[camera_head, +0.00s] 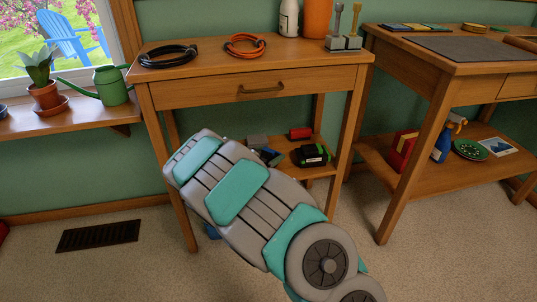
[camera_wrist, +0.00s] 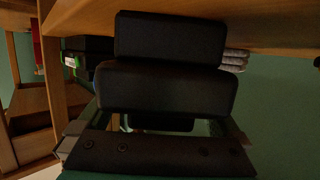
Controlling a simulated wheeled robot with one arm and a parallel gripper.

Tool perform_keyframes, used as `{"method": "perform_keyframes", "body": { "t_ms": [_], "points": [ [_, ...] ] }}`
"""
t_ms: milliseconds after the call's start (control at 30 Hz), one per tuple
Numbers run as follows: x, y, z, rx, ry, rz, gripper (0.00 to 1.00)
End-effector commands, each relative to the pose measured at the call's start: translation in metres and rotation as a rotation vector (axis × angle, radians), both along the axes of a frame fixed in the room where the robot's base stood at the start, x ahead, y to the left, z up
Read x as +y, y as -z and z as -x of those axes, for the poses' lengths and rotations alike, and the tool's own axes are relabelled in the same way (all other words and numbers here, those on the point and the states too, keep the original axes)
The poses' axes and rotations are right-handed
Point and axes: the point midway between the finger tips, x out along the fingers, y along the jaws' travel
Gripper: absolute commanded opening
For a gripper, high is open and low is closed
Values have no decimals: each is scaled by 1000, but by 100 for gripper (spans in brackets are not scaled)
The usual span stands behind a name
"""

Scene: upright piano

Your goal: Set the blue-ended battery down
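I cannot make out the blue-ended battery for sure in either view. In the wrist view, my gripper (camera_wrist: 168,64) shows as two thick dark pads, one overlapping the other. Any gap or held thing between them is hidden. In the head view, my grey and teal arm reaches down to the low shelf (camera_head: 318,171) of the middle table and hides my gripper. A small dark blue item (camera_head: 271,156) lies on that shelf beside the arm. It is too small to identify.
The shelf also bears a grey block (camera_head: 257,141), a red item (camera_head: 300,133) and a black-and-green item (camera_head: 312,155). The tabletop holds a black cable coil (camera_head: 168,56) and an orange coil (camera_head: 245,45). Table legs stand close around the arm. Carpet lies open in front.

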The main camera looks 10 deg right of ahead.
Motion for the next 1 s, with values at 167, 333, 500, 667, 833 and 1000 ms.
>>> {"method": "perform_keyframes", "body": {
  "t_ms": [167,333,500,667,833,1000],
  "points": [
    [0,0,0,1,0,-1,100],
    [2,-4,2,0,-1,-1,100],
    [15,-10,15,3,-1,1,100],
    [33,-17,31,1,-3,-1,100],
    [51,-26,49,1,-3,-2,100],
    [67,-33,66,2,-3,0,100]
  ]
}}
